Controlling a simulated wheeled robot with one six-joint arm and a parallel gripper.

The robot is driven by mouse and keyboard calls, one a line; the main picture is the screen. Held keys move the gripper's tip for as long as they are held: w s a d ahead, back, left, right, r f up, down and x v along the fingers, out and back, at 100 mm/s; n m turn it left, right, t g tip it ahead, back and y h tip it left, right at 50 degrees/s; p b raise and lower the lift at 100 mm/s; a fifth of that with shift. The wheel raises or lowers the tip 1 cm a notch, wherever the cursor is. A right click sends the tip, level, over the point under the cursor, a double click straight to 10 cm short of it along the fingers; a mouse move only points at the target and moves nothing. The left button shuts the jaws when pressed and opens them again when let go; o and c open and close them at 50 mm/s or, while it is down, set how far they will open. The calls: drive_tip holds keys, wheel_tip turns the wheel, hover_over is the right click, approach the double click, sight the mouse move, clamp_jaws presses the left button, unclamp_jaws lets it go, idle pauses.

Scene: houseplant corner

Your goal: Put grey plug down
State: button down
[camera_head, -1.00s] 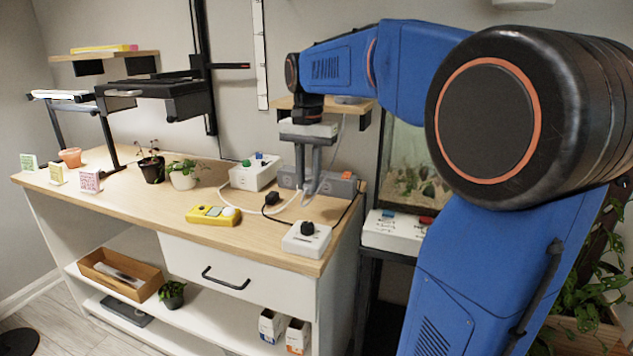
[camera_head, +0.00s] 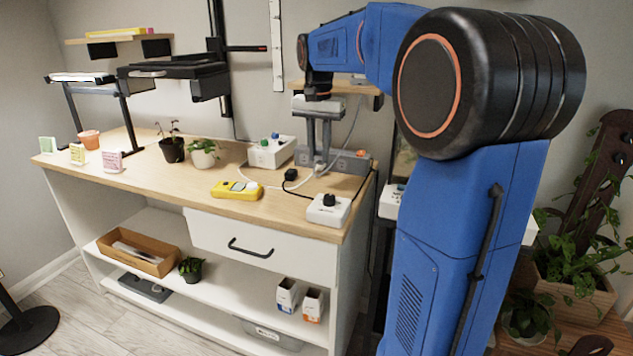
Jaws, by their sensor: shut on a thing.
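My gripper (camera_head: 319,164) points straight down over the back right of the wooden bench top, in front of the grey power strip (camera_head: 345,161). Its fingers are shut on the grey plug, which is small and mostly hidden between the fingertips. A grey cable (camera_head: 352,122) hangs from the wall shelf down toward the fingertips. I cannot tell whether the plug touches the strip or the bench. A black plug (camera_head: 291,175) lies on the bench just left of the gripper.
A white box with coloured buttons (camera_head: 271,151) stands left of the gripper. Potted plants (camera_head: 203,153) stand farther left. Bare wood lies between them.

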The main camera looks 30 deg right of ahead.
sight(319, 155)
drive_tip(key=shift+f, duration=3.6)
drive_tip(key=shift+f, duration=0.45)
drive_tip(key=c, duration=1.5)
unclamp_jaws()
drive_tip(key=shift+c, duration=0.2)
drive_tip(key=r, duration=1.3)
drive_tip(key=shift+s+a, duration=0.2)
drive_tip(key=shift+a, duration=0.1)
drive_tip(key=shift+f, duration=0.1)
